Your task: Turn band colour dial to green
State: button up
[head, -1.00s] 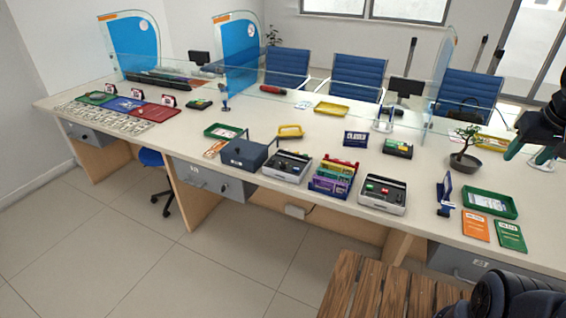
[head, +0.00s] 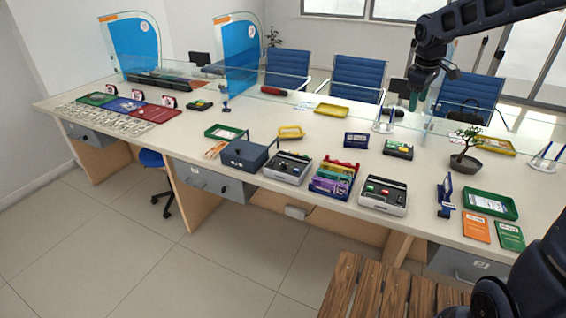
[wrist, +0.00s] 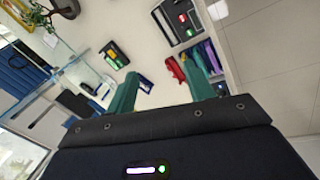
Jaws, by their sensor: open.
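Two grey desktop machines with black tops stand on the counter (head: 130,140) in the head view. The left machine (head: 287,168) has small controls on top; the right machine (head: 383,195) shows a red and a green patch. I cannot tell which part is the band colour dial; it is too small to make out. One such machine shows at the top of the wrist view (wrist: 180,20). My gripper (head: 423,88) is raised above the far right side of the counter, away from both machines. Its green fingers (wrist: 160,70) are spread and empty in the wrist view.
A rack of coloured note bundles (head: 335,180) stands between the machines, a dark blue box (head: 245,155) left of them. A blue stand (head: 445,196) and green tray (head: 490,203) are on the right. A glass screen (head: 320,92) runs along the back.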

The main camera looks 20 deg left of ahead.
jog(key=w+a+f+n, duration=0.2)
jog(key=a, duration=0.4)
jog(key=w+a+f+n, duration=0.2)
jog(key=a+f, duration=0.1)
jog(key=a, duration=0.4)
jog(key=n+g, duration=0.3)
jog(key=n, duration=0.7)
send_over(283, 164)
notch_tip(283, 164, down, 21)
jog(key=shift+y, duration=0.3)
notch_tip(283, 164, down, 11)
jog(key=shift+w+a+r, duration=0.1)
jog(key=c, duration=1)
